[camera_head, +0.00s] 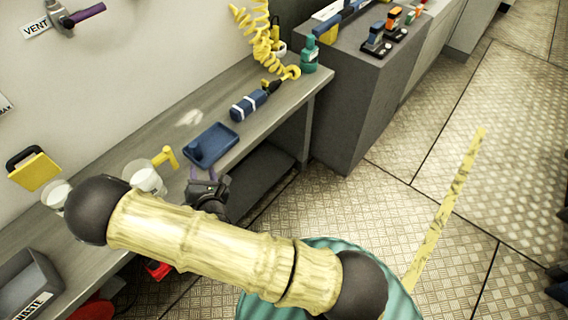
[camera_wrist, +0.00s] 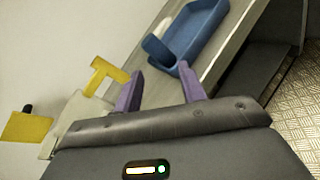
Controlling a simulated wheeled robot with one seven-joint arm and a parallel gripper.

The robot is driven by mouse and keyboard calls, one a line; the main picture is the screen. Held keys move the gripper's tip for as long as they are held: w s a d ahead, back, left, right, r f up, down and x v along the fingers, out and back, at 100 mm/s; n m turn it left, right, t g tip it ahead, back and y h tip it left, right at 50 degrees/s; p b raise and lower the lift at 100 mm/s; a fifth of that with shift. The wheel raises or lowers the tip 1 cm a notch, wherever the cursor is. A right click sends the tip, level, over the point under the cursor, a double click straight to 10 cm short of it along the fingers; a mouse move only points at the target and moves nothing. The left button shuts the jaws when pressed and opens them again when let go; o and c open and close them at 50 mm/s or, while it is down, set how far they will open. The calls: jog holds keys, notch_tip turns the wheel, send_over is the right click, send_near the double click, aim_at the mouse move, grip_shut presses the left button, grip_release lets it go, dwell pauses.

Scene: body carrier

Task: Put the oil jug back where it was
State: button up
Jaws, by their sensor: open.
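A whitish jug (camera_head: 145,179) with a yellow handle stands on the bench, left of my gripper; it looks most like the oil jug, though no label is readable. In the wrist view the pale jug (camera_wrist: 75,122) and its yellow handle (camera_wrist: 105,74) are left of the fingers, partly hidden by my gripper. My gripper (camera_head: 204,175) is over the bench's front edge, with its purple fingers apart. In the wrist view my gripper (camera_wrist: 160,88) has nothing between the fingertips. The jug is apart from the fingers.
A blue tray (camera_head: 222,149) lies just beyond my gripper; it also shows in the wrist view (camera_wrist: 205,25). A grey waste bin (camera_head: 28,285) is at the lower left.

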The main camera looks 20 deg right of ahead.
jog(key=s+d+r+m+g+h, duration=0.15)
jog(key=d+m+g, duration=0.3)
jog(key=m, duration=0.45)
jog(key=d+r+m+g, duration=0.3)
jog(key=d+m, duration=0.2)
jog(key=m, duration=0.3)
jog(key=s+d+r+m+g, duration=0.5)
jog(key=s+d+r+m, duration=0.6)
jog(key=s+m, duration=0.2)
jog(key=shift+s+r+g+y, duration=0.35)
jog(key=shift+s+y, duration=0.1)
jog(key=shift+s, duration=0.45)
jog(key=shift+c, duration=0.5)
jog(key=shift+w, duration=0.1)
